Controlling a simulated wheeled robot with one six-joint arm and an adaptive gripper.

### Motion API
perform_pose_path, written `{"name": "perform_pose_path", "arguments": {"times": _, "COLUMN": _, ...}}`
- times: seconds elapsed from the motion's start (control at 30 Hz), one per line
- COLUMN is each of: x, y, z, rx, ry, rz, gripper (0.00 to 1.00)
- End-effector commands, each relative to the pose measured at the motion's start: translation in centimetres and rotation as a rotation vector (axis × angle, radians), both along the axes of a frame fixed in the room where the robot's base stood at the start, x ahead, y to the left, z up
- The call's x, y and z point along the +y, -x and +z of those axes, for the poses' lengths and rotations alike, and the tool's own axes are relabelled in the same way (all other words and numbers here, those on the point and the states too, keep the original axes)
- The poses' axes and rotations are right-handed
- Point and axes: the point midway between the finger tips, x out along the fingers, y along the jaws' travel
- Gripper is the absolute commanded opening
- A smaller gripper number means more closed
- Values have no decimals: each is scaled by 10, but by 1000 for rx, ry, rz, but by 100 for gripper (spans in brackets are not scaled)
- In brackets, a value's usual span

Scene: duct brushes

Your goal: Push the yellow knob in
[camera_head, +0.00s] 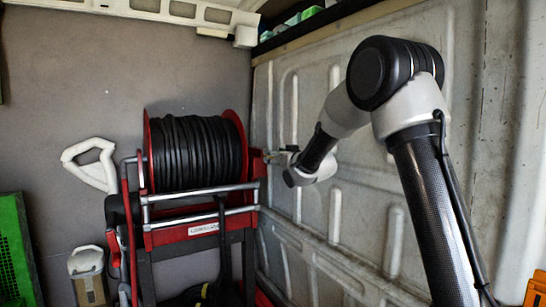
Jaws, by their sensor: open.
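I cannot make out a yellow knob for certain in the head view. A red-framed reel (243,122) wound with black hose or cable (196,153) stands left of centre. My gripper (268,155) is at the right side of the reel, pointing left at its red side plate. It looks small and its fingers are hard to separate. Whether it touches the reel cannot be told. The part of the reel right at the fingertips is partly hidden by my gripper.
A ribbed metal wall (340,215) runs close behind my arm on the right. A white handle (90,165) sticks out left of the reel. A green crate (14,255) stands at far left, and an orange object (536,290) at lower right.

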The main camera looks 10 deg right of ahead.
Motion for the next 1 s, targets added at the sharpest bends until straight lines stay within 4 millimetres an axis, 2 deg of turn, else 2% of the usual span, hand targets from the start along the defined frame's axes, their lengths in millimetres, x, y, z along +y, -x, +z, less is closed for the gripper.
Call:
{"name": "perform_pose_path", "arguments": {"times": 0.1, "x": 5, "y": -15, "z": 0, "rx": 1, "ry": 0, "rz": 1, "gripper": 50}}
{"name": "perform_pose_path", "arguments": {"times": 0.2, "x": 8, "y": -22, "z": -1, "rx": 1, "ry": 0, "rz": 1, "gripper": 50}}
{"name": "perform_pose_path", "arguments": {"times": 0.5, "x": 9, "y": -25, "z": 0, "rx": 1, "ry": 0, "rz": 0, "gripper": 50}}
{"name": "perform_pose_path", "arguments": {"times": 0.77, "x": 8, "y": -25, "z": 0, "rx": 2, "ry": 1, "rz": 0, "gripper": 3}}
{"name": "perform_pose_path", "arguments": {"times": 0.8, "x": 8, "y": -25, "z": 0, "rx": 2, "ry": 1, "rz": 0, "gripper": 0}}
{"name": "perform_pose_path", "arguments": {"times": 1.0, "x": 11, "y": -31, "z": -1, "rx": 2, "ry": 1, "rz": 0, "gripper": 0}}
